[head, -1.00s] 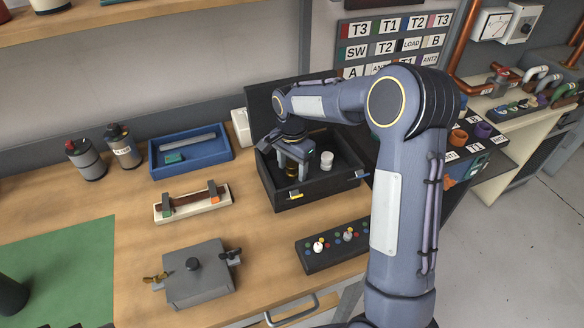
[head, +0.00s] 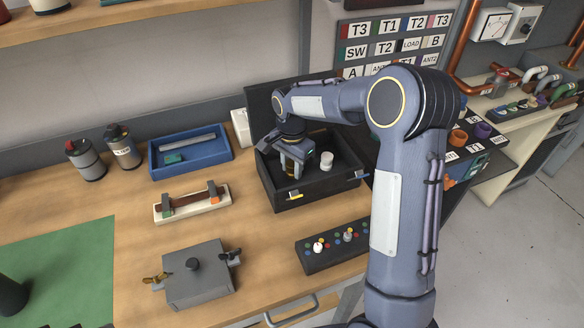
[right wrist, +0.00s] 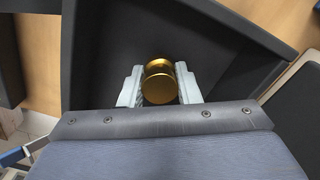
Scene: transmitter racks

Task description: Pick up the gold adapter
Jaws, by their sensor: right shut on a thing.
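The gold adapter (right wrist: 159,84) is a short, shiny gold cylinder with a narrower waist. My right gripper (right wrist: 160,88) is shut on it, one finger on each side, as the right wrist view shows. In the head view my right gripper (head: 294,170) reaches down inside the open black case (head: 296,203), and the adapter is mostly hidden between its fingers. A white cylindrical piece (head: 326,161) stands in the case to the right of the gripper. My left gripper is not in view.
A blue tray (head: 160,172) lies left of the case. A white block with a brown bar (head: 190,203), a grey box (head: 200,285) and a black strip with coloured buttons (head: 312,261) stand in front. Two grey canisters (head: 88,162) are at the back left.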

